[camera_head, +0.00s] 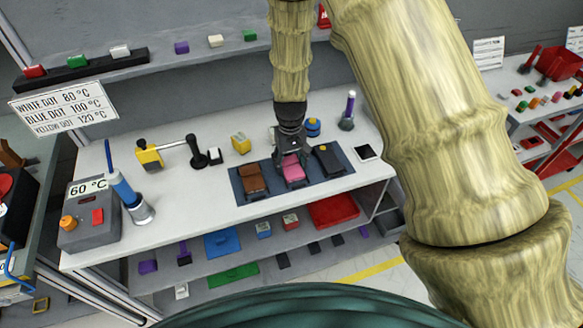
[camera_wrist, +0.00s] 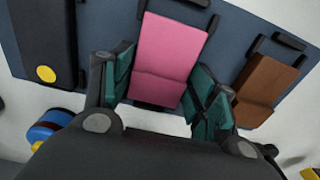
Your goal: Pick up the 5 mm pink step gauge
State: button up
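The pink step gauge (camera_head: 293,172) lies on a dark blue mat (camera_head: 337,155) on the bench, between a brown gauge (camera_head: 252,178) and a black one (camera_head: 327,161). In the wrist view the pink gauge (camera_wrist: 167,58) shows its stepped top. My gripper (camera_head: 291,157) is over it. In the wrist view my gripper (camera_wrist: 163,95) is open, with one green-padded finger on each side of the pink gauge's near end. A gap shows on the right side; I cannot tell whether the left pad touches.
The brown gauge (camera_wrist: 267,86) and the black gauge (camera_wrist: 43,40) flank the pink one closely.

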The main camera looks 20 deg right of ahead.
jog(key=c, duration=0.5)
jog(key=shift+o, duration=0.2)
jog(key=shift+r, duration=0.1)
